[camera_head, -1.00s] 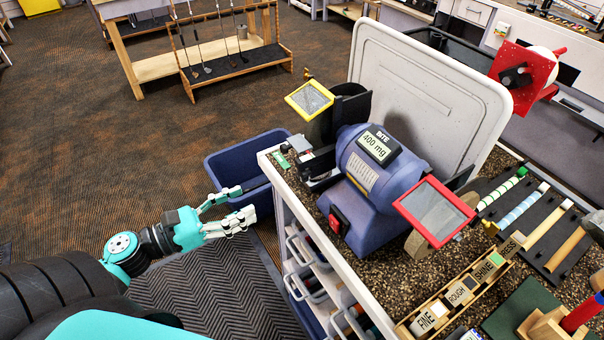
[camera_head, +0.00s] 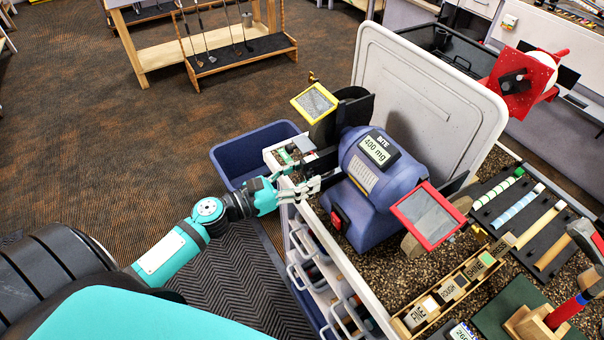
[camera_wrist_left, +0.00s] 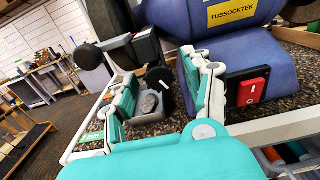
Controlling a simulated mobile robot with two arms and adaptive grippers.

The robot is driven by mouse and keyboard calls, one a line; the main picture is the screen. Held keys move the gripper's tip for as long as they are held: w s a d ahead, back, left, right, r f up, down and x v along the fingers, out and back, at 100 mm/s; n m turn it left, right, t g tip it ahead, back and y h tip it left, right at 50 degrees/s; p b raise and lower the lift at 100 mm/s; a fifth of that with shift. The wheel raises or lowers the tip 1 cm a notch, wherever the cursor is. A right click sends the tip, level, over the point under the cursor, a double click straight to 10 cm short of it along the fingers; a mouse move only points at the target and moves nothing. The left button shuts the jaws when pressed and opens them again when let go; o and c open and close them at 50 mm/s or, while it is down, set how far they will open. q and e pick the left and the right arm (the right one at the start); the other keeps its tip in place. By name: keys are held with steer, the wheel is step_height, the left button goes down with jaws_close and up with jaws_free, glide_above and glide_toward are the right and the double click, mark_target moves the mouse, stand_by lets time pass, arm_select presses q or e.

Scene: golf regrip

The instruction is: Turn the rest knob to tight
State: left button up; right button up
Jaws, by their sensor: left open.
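The blue bench grinder (camera_head: 365,215) stands on the speckled bench top, its readout showing "400 mg". In the left wrist view a dark round knob (camera_wrist_left: 158,77) with a pale mark sits on a grey rest block (camera_wrist_left: 150,110) at the grinder's left side. My left gripper (camera_head: 309,180) is at the bench's left edge beside the grinder. In the left wrist view its open fingers (camera_wrist_left: 160,95) stand on either side of the knob, apart from it as far as I can tell. In the head view the gripper largely hides the knob. My right gripper is out of view.
A red switch (camera_wrist_left: 250,91) on the grinder is close to the right finger. A yellow-framed shield (camera_head: 314,103) and a red-framed shield (camera_head: 428,214) stick out above. A blue bin (camera_head: 228,160) stands left of the bench. A wooden block tray (camera_head: 470,275) lies in front.

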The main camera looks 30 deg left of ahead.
arm_select(q)
jaws_close()
steer(key=m+b, duration=0.2)
steer(key=m, duration=0.1)
steer(key=shift+f, duration=0.2)
steer(key=shift+m+b, duration=0.5)
steer(key=shift+m, duration=0.4)
steer(key=shift+r+m, duration=0.2)
steer(key=shift+m, duration=0.3)
steer(key=shift+a, duration=0.1)
jaws_free()
